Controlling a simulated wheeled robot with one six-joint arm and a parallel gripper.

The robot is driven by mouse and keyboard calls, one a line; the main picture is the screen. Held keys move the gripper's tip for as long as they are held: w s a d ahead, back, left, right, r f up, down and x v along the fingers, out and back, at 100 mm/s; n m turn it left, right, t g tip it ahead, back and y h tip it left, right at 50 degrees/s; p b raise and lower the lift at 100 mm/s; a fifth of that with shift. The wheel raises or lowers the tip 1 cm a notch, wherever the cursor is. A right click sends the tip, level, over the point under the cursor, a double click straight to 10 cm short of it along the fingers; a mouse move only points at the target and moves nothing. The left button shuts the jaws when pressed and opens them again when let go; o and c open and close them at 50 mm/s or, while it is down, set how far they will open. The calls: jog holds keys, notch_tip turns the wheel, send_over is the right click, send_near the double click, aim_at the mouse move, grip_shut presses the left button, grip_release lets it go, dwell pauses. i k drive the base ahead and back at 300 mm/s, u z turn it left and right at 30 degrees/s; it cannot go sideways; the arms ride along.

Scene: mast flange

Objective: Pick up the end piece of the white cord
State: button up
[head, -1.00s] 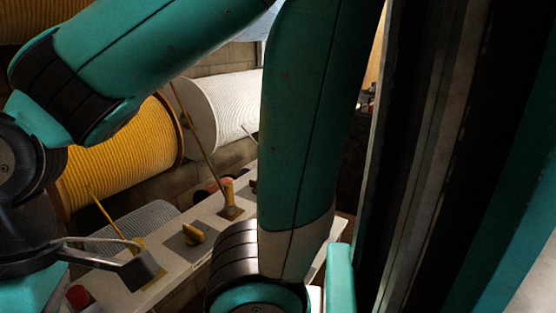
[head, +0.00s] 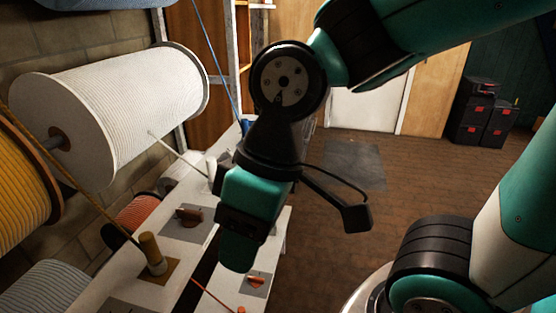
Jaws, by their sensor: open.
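The white cord (head: 177,154) runs from the large white spool (head: 130,105) down to the right onto a pale bench. Its end piece (head: 212,166) looks like a small whitish upright peg, partly hidden behind my gripper. My gripper (head: 237,256) points downward over the bench, just right of and in front of the end piece in the picture. It is open, though its fingertips are hard to make out, and I see nothing held. I cannot tell the depth between them.
A yellow cord ends in a brass-coloured piece (head: 151,252) on the pale bench (head: 100,272). A red-brown knob (head: 188,215) sits on a grey plate beyond it. A blue cord (head: 217,62) comes down behind my arm. The wooden floor (head: 410,185) at right is open.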

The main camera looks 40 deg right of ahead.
aim_at(211, 162)
jog(key=z, duration=0.2)
jog(key=k, duration=0.6)
jog(key=z, duration=0.4)
jog(key=i, duration=1.35)
jog(key=u, duration=0.7)
